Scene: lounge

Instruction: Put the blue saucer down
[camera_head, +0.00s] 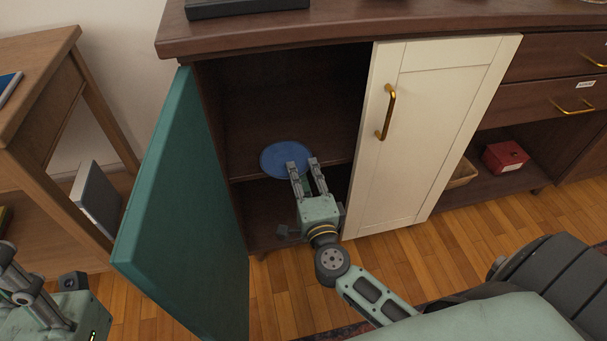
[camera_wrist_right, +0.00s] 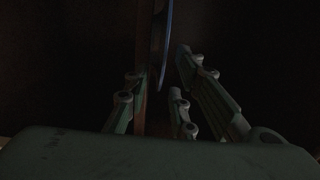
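The blue saucer (camera_head: 284,157) lies flat at the front of the middle shelf inside the open cupboard. My right gripper (camera_head: 304,163) is at the shelf's front edge with its fingers apart. One finger overlaps the saucer's right part, and the other shows just right of its rim. In the dark right wrist view, the saucer (camera_wrist_right: 161,50) is seen edge-on between the parted fingers (camera_wrist_right: 162,70), with a gap to the right finger; contact with the left one cannot be told. My left gripper (camera_head: 14,282) is partly in view at the lower left, its fingertips unclear.
The teal door (camera_head: 185,210) stands open left of my right arm. The cream door (camera_head: 430,125) is closed on the right. The shelf (camera_head: 250,125) has clear room behind the saucer. A wooden side table (camera_head: 45,75) stands at the left.

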